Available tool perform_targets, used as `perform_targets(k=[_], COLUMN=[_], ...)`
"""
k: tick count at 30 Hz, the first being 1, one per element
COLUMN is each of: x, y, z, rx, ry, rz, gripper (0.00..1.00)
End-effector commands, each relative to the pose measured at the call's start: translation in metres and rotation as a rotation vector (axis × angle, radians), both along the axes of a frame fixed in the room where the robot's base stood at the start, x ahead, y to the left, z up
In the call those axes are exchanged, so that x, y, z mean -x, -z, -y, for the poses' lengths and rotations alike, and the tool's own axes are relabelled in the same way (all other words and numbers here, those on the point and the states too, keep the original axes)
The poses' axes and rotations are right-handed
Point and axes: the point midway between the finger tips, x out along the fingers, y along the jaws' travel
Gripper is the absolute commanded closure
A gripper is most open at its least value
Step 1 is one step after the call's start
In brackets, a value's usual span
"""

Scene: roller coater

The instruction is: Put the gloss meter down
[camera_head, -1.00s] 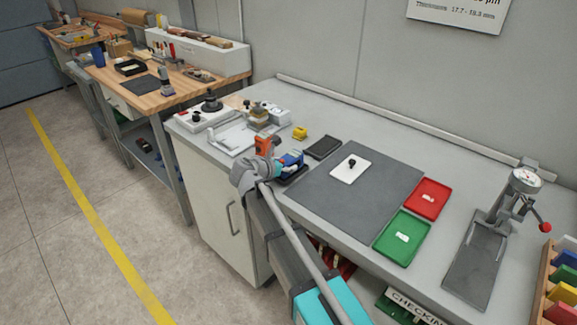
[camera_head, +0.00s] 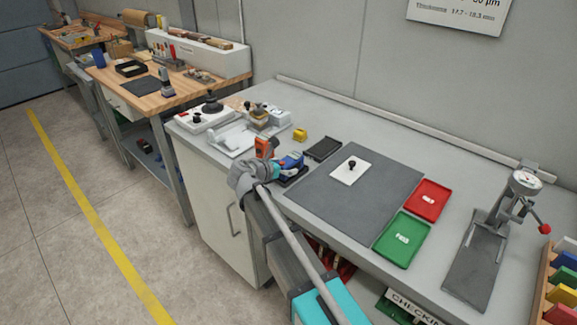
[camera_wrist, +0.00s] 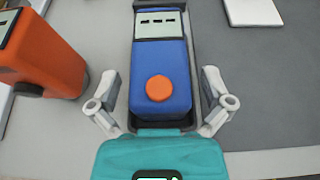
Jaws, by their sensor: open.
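The blue meter (camera_wrist: 160,70), with a pale display and a round orange button, fits the gloss meter. It sits in a dark cradle (camera_wrist: 160,129) on the bench. In the head view the blue meter (camera_head: 292,161) is partly hidden behind my wrist. My gripper (camera_wrist: 160,82) is open, with one finger on each side of the meter's near part. Gaps show between both fingers and the blue body. An orange device (camera_wrist: 42,52) stands close to the left finger, and it also shows in the head view (camera_head: 265,146).
A grey mat (camera_head: 345,210) with a white plate (camera_head: 348,173) lies to the right. A black tray (camera_head: 323,149), a yellow block (camera_head: 300,135), a red tray (camera_head: 428,200), a green tray (camera_head: 402,239) and a dial gauge stand (camera_head: 480,250) share the bench.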

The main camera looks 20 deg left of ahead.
Motion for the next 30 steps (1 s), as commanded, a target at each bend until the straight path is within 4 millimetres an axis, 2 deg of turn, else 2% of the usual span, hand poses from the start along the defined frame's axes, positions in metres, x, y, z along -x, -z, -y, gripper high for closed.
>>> perform_targets(k=[18, 24, 30], x=[0.08, 0.092, 0.095], y=[-0.038, -0.042, -0.042], z=[-0.032, -0.037, -0.039], rx=[0.001, -0.001, -0.001], ry=[-0.001, 0.0, 0.001], rz=[0.0, 0.0, 0.0], gripper=[0.0, 0.0, 0.0])
